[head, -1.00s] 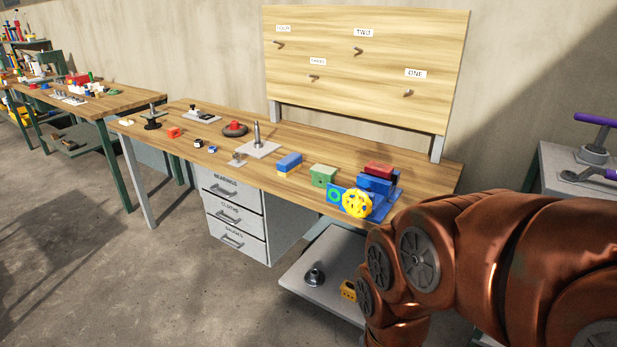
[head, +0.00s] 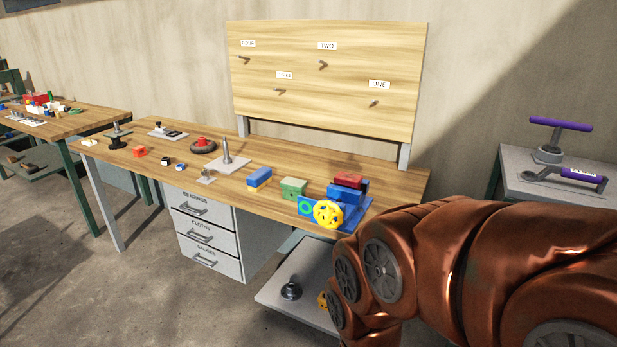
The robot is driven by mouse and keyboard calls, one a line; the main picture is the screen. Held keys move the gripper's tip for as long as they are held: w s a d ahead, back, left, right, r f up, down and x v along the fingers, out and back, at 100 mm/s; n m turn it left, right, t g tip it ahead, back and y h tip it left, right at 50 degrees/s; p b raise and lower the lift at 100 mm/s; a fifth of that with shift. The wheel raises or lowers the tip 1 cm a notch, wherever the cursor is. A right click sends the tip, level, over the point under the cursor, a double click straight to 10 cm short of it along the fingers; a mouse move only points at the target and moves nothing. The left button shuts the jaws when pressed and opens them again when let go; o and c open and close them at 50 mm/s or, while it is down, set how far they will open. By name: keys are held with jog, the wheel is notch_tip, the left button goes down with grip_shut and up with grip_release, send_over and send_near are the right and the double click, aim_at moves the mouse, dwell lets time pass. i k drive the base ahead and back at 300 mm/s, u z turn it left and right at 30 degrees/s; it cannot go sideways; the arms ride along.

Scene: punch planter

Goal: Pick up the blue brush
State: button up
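A block with a blue top and a tan lower part (head: 259,176), which looks like the blue brush, lies on the wooden workbench (head: 330,160) near its front edge. It sits left of a green block (head: 292,188). My copper-coloured arm fills the lower right of the head view, to the right of the bench. My gripper is out of view, so its state does not show.
A yellow wheel (head: 328,214) and a blue fixture (head: 345,216) with a red block (head: 348,179) stand at the bench's right end. A metal post on a plate (head: 226,152) stands left of the brush. Drawers (head: 205,225) hang below. Open floor lies at front left.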

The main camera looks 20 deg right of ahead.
aim_at(261, 177)
jog(key=u, duration=0.6)
jog(key=i, duration=2.3)
jog(key=z, duration=0.4)
